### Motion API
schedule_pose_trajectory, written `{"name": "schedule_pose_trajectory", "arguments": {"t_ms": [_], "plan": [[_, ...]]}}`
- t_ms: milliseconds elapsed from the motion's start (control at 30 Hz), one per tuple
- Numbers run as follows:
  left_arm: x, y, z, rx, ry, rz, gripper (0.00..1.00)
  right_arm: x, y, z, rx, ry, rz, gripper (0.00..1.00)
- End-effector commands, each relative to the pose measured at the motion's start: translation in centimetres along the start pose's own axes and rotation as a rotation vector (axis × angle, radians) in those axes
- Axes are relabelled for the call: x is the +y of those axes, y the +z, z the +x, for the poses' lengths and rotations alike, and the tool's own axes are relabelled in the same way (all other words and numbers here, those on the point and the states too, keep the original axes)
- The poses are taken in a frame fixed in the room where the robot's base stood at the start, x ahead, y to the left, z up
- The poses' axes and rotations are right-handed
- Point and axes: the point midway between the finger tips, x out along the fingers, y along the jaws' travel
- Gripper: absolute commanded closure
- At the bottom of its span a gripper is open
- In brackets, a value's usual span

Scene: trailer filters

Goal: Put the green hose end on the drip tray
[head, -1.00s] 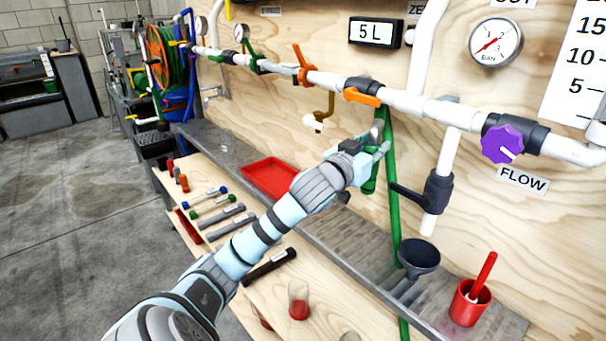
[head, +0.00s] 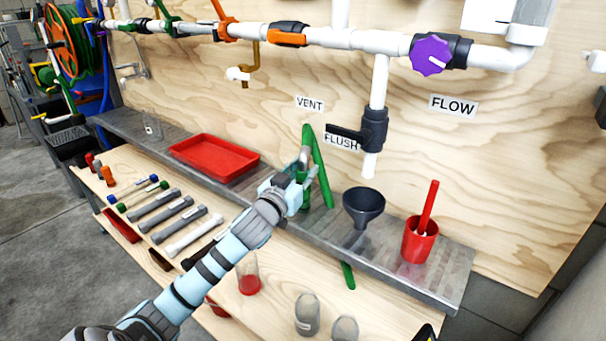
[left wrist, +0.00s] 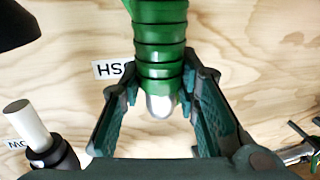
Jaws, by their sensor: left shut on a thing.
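My left gripper (head: 302,172) is shut on the green hose end (head: 304,200), in front of the wooden wall panel and above the grey metal ledge. In the left wrist view the ribbed green hose end (left wrist: 160,45) with a pale rounded tip lies between the two fingers (left wrist: 160,105). The green hose (head: 322,175) bends over at its top and runs down behind the ledge; a piece shows below it. The red tray (head: 214,157), which looks like the drip tray, lies empty on the ledge, left of the gripper. My right gripper is not in view.
A black funnel (head: 363,205) and a red cup (head: 419,241) with a red handle stand on the ledge (head: 440,272) to the right. White pipework (head: 350,37) crosses above. Tools and a beaker (head: 249,275) lie on the lower wooden bench. Ledge left of the red tray is mostly clear.

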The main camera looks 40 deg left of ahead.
Motion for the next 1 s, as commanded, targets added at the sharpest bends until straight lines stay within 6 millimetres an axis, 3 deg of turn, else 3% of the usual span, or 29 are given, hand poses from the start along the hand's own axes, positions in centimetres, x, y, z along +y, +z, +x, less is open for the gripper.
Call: {"name": "schedule_pose_trajectory", "arguments": {"t_ms": [100,133,233,567,667,1000], "plan": [[0.0,0.2,0.0,0.000,0.000,0.000,1.00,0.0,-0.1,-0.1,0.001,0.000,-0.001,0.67],[0.0,0.2,0.0,0.000,0.000,0.000,0.68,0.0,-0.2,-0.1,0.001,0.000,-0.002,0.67],[0.0,0.1,0.0,0.000,0.000,0.000,0.52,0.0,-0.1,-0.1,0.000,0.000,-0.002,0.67],[0.0,-0.1,0.0,0.001,0.000,0.000,0.51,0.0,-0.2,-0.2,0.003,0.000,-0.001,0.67],[-0.1,-0.1,-0.9,-0.001,0.000,0.005,0.51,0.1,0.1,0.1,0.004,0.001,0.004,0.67],[0.1,-0.3,-9.3,-0.005,0.005,0.009,0.51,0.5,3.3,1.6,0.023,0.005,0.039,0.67]]}}
